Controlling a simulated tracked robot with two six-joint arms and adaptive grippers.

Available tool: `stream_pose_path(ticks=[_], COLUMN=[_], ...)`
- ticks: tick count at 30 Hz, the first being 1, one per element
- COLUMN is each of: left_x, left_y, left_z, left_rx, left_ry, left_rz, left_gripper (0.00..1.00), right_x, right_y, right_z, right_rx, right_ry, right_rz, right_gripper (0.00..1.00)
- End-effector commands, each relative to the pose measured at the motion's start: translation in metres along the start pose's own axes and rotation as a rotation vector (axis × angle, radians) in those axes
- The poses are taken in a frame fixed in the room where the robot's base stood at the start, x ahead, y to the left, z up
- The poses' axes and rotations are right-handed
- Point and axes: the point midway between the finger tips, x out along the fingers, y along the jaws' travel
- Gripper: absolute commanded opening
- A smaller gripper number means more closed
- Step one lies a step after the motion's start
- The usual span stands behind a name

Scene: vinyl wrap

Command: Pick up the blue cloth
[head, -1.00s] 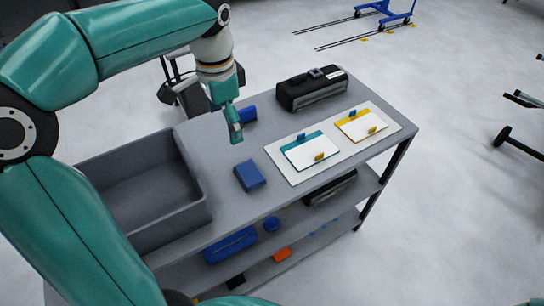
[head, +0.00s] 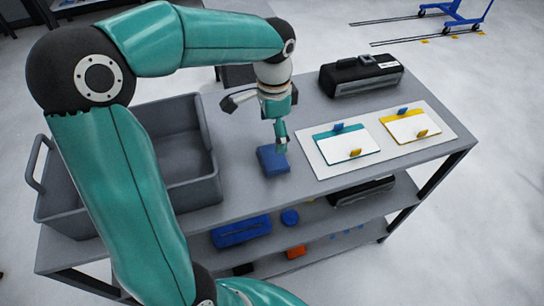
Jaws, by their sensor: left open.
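The blue cloth (head: 271,164) is a folded, flat-looking block on the grey cart top, between the grey bin and the white board. My left gripper (head: 281,146) points down at the cloth's far right edge and overlaps it in the head view. It is open, and the cloth still lies on the cart top. I cannot tell whether the fingertips touch the cloth. My right gripper is not in view.
A grey bin (head: 207,165) stands left of the cloth, partly behind my arm. A white board (head: 318,168) with teal and yellow cards lies to the right. A black case (head: 360,75) is at the back. The lower shelf holds blue and orange items.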

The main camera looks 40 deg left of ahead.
Motion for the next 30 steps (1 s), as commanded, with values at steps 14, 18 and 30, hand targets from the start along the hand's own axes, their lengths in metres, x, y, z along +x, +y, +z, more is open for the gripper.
stream_pose_path(ticks=[14, 18, 30], left_x=[0.048, 0.069, 0.086], left_y=[0.002, 0.003, 0.003], left_z=[-0.001, -0.001, -0.002], left_rx=[0.002, 0.003, 0.003], left_ry=[-0.003, -0.004, 0.001], left_rz=[0.003, 0.003, 0.0], left_gripper=[1.0, 1.0, 1.0], right_x=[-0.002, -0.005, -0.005], right_y=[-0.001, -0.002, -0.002], right_z=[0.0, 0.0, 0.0], right_rx=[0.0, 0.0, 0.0], right_ry=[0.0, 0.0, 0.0], right_rz=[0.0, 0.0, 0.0], right_gripper=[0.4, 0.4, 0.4])
